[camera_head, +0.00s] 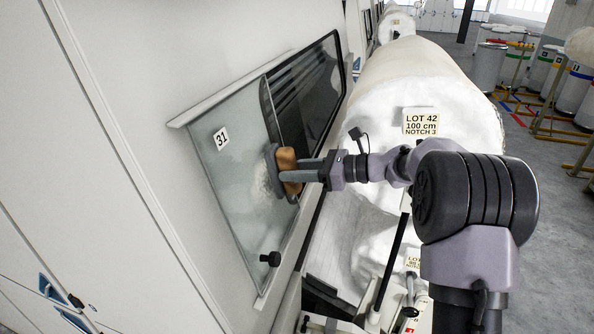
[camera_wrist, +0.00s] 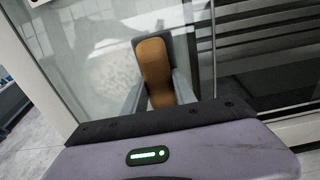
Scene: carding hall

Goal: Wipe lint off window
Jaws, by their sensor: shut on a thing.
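The window (camera_head: 228,165) is a tilted glass pane in the pale machine wall, marked 31, with a black knob (camera_head: 270,259) near its lower corner. A whitish lint patch (camera_head: 262,182) shows on the glass just left of the wiping pad. My gripper (camera_head: 291,172) is shut on the pad, which has a tan-brown handle (camera_head: 288,165) and a grey base (camera_head: 273,170). The base is at the glass near its right edge; I cannot tell if it presses firmly. In the wrist view the handle (camera_wrist: 156,70) sits between both fingers, and the pale lint patch (camera_wrist: 112,72) shows left of it.
A dark slatted opening (camera_head: 305,92) lies behind and right of the window. A big white fibre roll (camera_head: 415,85) labelled LOT 42 stands close to my arm on the right. Cans (camera_head: 488,66) and trolleys stand at the back right, with clear grey floor nearby.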

